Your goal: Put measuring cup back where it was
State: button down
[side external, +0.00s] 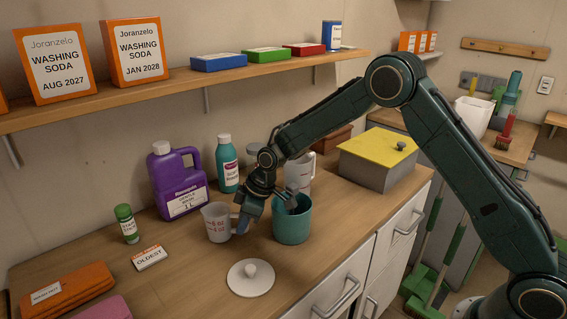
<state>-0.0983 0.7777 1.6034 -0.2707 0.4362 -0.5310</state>
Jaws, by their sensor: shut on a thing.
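The clear measuring cup (216,224) with red markings stands upright at the counter's middle. My gripper (265,212) points down at its right, between it and a teal canister (292,225). The gripper is shut on the measuring cup, apparently at its handle side; the fingers largely hide the contact. One finger lies close to the cup; the other overlaps the canister's open mouth in the picture. I cannot tell whether the cup's base touches the counter.
A white knobbed lid (250,279) lies in front. A purple jug (177,182), a teal bottle (228,165) and a pale jug (299,173) stand behind. A yellow-lidded box (378,160) is at right. An OLDEST card (149,257) and green-capped jar (126,224) are at left.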

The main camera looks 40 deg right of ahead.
jog(key=shift+f, duration=0.15)
jog(key=c, duration=1.4)
grip_release()
jog(key=shift+c, duration=0.2)
jog(key=v, duration=1.2)
jog(key=shift+r, duration=0.25)
